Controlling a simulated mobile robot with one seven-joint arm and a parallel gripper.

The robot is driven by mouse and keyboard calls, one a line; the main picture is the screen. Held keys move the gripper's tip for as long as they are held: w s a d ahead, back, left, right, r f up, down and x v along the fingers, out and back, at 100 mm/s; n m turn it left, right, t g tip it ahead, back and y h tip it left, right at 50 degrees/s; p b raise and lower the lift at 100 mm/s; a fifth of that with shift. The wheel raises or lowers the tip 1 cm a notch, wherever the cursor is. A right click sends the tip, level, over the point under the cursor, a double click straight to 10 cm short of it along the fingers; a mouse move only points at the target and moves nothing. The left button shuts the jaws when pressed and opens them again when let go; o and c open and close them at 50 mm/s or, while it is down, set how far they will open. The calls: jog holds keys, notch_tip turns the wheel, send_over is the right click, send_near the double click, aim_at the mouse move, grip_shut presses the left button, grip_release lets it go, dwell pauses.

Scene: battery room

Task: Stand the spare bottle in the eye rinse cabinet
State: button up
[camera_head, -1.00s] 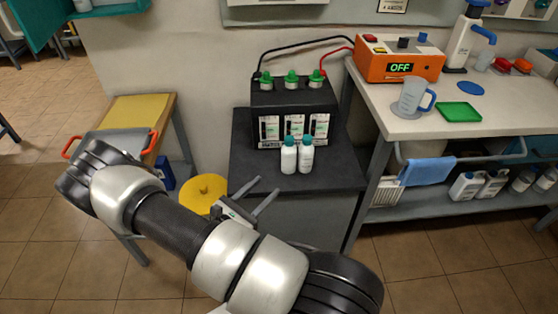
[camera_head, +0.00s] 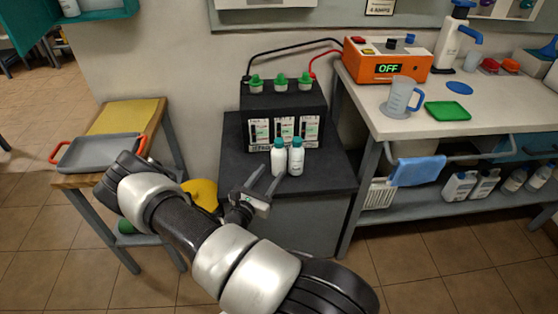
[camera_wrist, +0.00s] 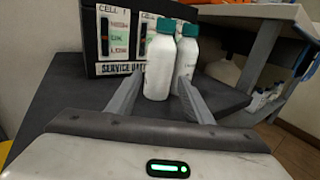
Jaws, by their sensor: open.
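Two white bottles with teal caps stand upright side by side on the dark stand (camera_head: 325,177), the left bottle (camera_head: 278,158) and the right bottle (camera_head: 296,158). Which one is the spare I cannot tell. My gripper (camera_head: 271,171) is open and low, in front of them. In the wrist view the nearer bottle (camera_wrist: 159,66) shows between the spread fingers; whether they flank it I cannot tell. The other bottle (camera_wrist: 187,53) stands just behind to the right, partly hidden. A teal cabinet (camera_head: 105,13), perhaps the eye rinse cabinet, shows at the top left with a white bottle inside, mostly cut off.
A black battery (camera_head: 285,103) with green caps and cables stands right behind the bottles. A bench (camera_head: 410,123) with an orange charger (camera_head: 387,62) is to the right. A side table with a grey tray (camera_head: 100,152) is at left.

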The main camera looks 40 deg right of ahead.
aim_at(276, 165)
jog(key=b+x, duration=0.1)
jog(key=x, duration=0.4)
jog(key=shift+w+d+f, duration=0.1)
jog(key=shift+d, duration=0.05)
jog(key=c, duration=1)
jog(key=shift+r, duration=0.2)
